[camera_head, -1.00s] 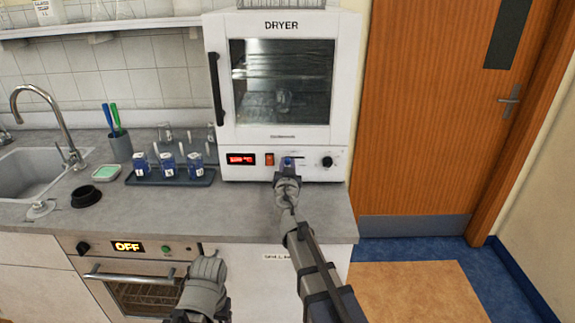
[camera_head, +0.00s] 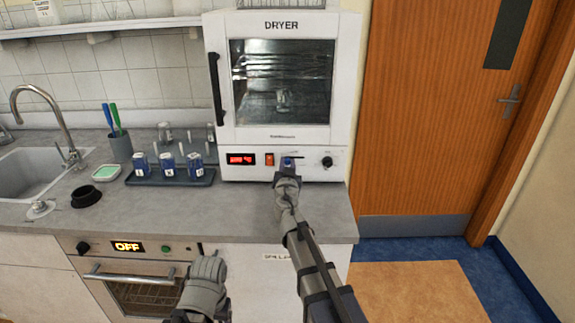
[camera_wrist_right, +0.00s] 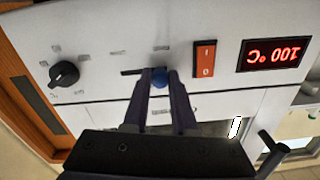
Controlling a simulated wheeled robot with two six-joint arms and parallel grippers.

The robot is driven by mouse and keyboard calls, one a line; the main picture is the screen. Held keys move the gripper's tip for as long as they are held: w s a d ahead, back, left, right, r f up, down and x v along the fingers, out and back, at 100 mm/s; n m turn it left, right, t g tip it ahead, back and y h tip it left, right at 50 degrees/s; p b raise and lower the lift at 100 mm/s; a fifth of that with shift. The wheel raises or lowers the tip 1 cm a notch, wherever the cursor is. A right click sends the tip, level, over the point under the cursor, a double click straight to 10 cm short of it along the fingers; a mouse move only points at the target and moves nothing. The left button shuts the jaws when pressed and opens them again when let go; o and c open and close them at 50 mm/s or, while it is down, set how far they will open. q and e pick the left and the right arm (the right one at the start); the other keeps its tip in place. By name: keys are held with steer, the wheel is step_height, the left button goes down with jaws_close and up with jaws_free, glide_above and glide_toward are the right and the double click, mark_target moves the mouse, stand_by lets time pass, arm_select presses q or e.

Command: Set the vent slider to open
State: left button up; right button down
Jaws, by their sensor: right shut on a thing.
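The white dryer (camera_head: 346,90) stands on the counter. The vent slider's blue knob (camera_wrist_right: 159,76) sits in a dark horizontal slot on its lower panel, beside the orange rocker switch (camera_wrist_right: 204,58). In the upside-down wrist view, the bare slot runs left from the knob, away from the switch; in the head view it runs right. My right gripper (camera_head: 287,170) is at the panel, its two fingers (camera_wrist_right: 159,88) shut on the knob from either side. My left gripper (camera_head: 206,270) is low in front of the counter, away from the dryer; its jaws are unclear.
A red display (camera_wrist_right: 274,54) reads 100 °C. A black rotary knob (camera_wrist_right: 64,73) is at the other end of the panel. On the counter, a dark tray (camera_head: 198,180) of blue-labelled containers stands left of the dryer. A wooden door (camera_head: 430,120) is to the right.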

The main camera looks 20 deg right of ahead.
steer(key=d, duration=0.2)
steer(key=s+d, duration=0.1)
steer(key=d, duration=0.2)
steer(key=shift+s, duration=0.2)
steer(key=shift+a, duration=0.1)
steer(key=c, duration=0.7)
jaws_free()
steer(key=shift+c, duration=0.2)
steer(key=shift+o, duration=0.2)
steer(key=shift+s, duration=0.1)
glide_toward(303, 158)
steer(key=shift+v, duration=0.95)
